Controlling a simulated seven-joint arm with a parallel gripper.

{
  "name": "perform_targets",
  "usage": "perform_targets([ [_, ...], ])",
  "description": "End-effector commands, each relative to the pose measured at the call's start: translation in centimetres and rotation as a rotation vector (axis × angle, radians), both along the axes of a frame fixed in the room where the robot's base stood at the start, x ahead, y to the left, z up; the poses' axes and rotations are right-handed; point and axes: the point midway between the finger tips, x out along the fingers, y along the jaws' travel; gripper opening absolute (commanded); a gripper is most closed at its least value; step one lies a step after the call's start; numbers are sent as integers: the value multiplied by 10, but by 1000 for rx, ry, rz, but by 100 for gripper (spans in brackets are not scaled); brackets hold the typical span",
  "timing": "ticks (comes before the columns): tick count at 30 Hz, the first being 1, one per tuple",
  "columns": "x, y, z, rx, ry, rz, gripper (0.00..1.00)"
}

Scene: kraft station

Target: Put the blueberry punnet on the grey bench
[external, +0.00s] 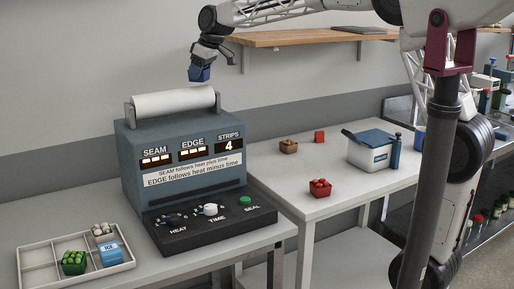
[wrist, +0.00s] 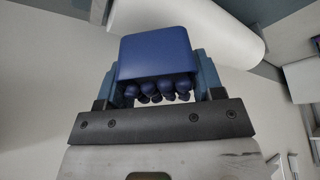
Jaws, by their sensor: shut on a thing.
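The blueberry punnet (external: 199,75) is a small blue box held high above the paper roll of the grey sealing machine. In the wrist view the punnet (wrist: 160,55) fills the space between my fingers, with dark blue berries along its edge. My gripper (external: 204,62) is shut on it, and the punnet touches nothing else that I can see. Two light grey benches show: the left bench (external: 215,262) under the machine and the right bench (external: 270,165). I cannot tell which one is meant.
The sealing machine (external: 180,160) with its white roll (external: 172,102) stands below my gripper. A divided tray (external: 37,262) holds a green punnet and other goods. The right bench carries a red punnet (external: 320,188), a brown punnet (external: 288,146), a red box (external: 319,136) and a cooler (external: 370,152); its front left is clear.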

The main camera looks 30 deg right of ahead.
Motion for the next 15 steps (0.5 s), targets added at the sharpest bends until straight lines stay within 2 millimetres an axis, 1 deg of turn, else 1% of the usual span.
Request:
perform_targets([
  [1, 6, 13, 0, 0, 1, 14, 33],
  [8, 29, 67, 0, 0, 0, 68, 33],
  [15, 49, 126, -1, -1, 1, 123, 33],
])
